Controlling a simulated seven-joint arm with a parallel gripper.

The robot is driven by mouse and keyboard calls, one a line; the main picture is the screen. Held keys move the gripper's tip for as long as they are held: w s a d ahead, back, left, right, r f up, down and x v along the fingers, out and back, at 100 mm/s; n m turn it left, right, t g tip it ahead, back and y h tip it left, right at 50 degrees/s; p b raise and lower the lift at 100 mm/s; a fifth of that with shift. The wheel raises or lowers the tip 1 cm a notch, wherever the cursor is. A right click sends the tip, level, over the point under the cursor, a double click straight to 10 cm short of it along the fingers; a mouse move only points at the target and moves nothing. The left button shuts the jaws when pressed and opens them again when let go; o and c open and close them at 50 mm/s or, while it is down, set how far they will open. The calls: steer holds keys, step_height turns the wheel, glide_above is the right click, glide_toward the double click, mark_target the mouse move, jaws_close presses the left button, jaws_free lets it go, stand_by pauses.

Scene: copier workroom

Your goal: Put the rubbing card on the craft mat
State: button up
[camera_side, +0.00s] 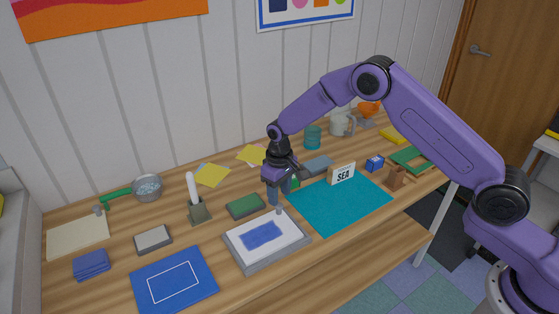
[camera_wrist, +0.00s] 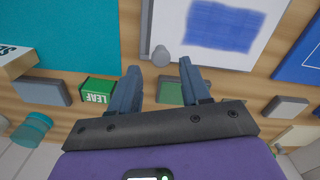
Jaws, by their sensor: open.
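The rubbing card (camera_side: 262,235) looks to be the white sheet with a blue rubbed patch, lying flat on a grey board near the table's front edge. It also shows at the top of the wrist view (camera_wrist: 182,22). A grey knob (camera_wrist: 161,57) stands at its edge. My gripper (camera_side: 278,200) is open and empty, pointing down close to this knob, which lies just beyond the fingertips in the wrist view (camera_wrist: 158,75). The plain teal mat (camera_side: 340,208), apparently the craft mat, lies flat to the right; a blue mat with a white outline (camera_side: 168,276) lies left.
A SEA sign (camera_side: 341,173) stands at the teal mat's back edge. A green LEAF box (camera_wrist: 97,91) and a green block (camera_side: 245,206) are near my gripper. A brush holder (camera_side: 199,213) and a grey block (camera_side: 153,239) stand left. The teal mat's middle is clear.

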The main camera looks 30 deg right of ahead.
step_height(320, 180, up, 12)
steer(key=shift+r, duration=0.25)
